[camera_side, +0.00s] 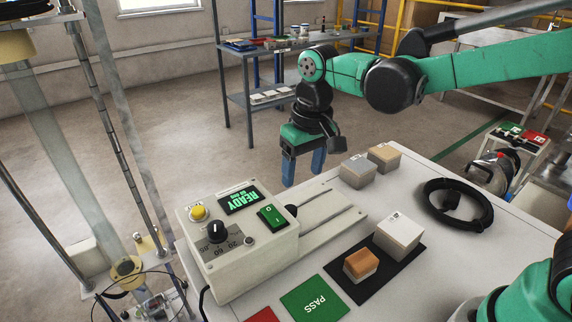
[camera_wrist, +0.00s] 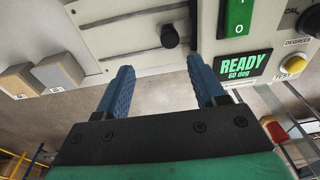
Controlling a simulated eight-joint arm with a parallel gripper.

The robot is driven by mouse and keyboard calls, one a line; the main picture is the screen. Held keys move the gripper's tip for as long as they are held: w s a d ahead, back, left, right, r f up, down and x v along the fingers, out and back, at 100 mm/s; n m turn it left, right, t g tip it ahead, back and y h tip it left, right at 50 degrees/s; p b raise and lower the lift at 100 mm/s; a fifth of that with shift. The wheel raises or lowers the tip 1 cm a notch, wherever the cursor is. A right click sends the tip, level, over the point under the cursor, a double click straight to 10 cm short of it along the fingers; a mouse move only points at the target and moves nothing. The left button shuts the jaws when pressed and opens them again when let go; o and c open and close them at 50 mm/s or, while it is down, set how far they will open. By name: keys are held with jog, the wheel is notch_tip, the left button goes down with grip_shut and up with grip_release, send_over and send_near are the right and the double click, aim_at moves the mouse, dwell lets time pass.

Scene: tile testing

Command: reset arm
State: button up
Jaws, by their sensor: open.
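My gripper (camera_side: 303,168) is open and empty, with its two blue fingers pointing down near the far edge of the white work table (camera_side: 420,262). It also shows in the wrist view (camera_wrist: 168,78), with nothing between its fingers. My green arm reaches in from the right in the side view. The tester box (camera_side: 240,262) stands left of my gripper in the side view, its display reading READY. The wrist view shows that display (camera_wrist: 240,66) as READY, 60 deg.
A grey tile block (camera_side: 357,175) and a tan one (camera_side: 384,158) stand right of my gripper. A white block (camera_side: 398,240) and an orange-topped block (camera_side: 361,264) sit on a black mat. A green PASS pad (camera_side: 315,302) and a black cable coil (camera_side: 485,205) lie on the table.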

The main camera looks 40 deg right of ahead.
jog(key=s+d+r+t, duration=0.1)
jog(key=s+d+t, duration=0.5)
jog(key=s, duration=0.2)
jog(key=shift+s+d+r, duration=0.15)
jog(key=shift+d+r, duration=0.15)
jog(key=shift+d, duration=0.1)
